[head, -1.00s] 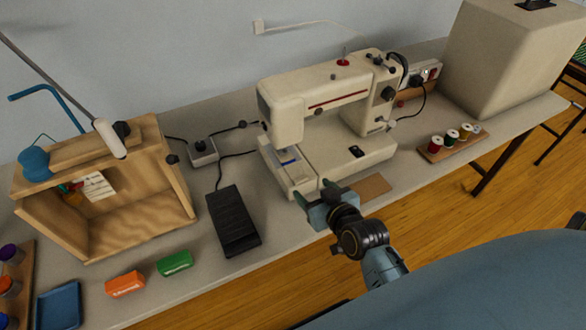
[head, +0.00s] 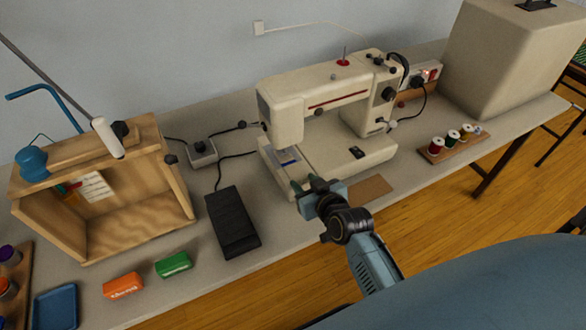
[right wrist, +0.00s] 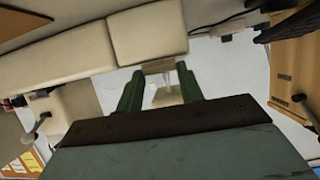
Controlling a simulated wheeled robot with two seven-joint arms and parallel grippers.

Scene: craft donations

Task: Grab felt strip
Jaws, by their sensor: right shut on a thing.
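A pale patch with a blue line (head: 288,161), which looks like the felt strip, lies on the left end of the bed of the cream sewing machine (head: 330,92). My right gripper (head: 307,186) is at the machine's front edge, just below that patch. Its green fingers are closed in on something. In the right wrist view a pale piece (right wrist: 167,97) shows between the fingers of my right gripper (right wrist: 158,80); its outline is hard to make out. My left gripper is not in view.
A black foot pedal (head: 232,220) lies left of the machine. A wooden box (head: 140,215), an orange block (head: 123,286) and a green block (head: 173,264) are further left. A spool rack (head: 452,149) and a large beige cover (head: 505,60) stand right.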

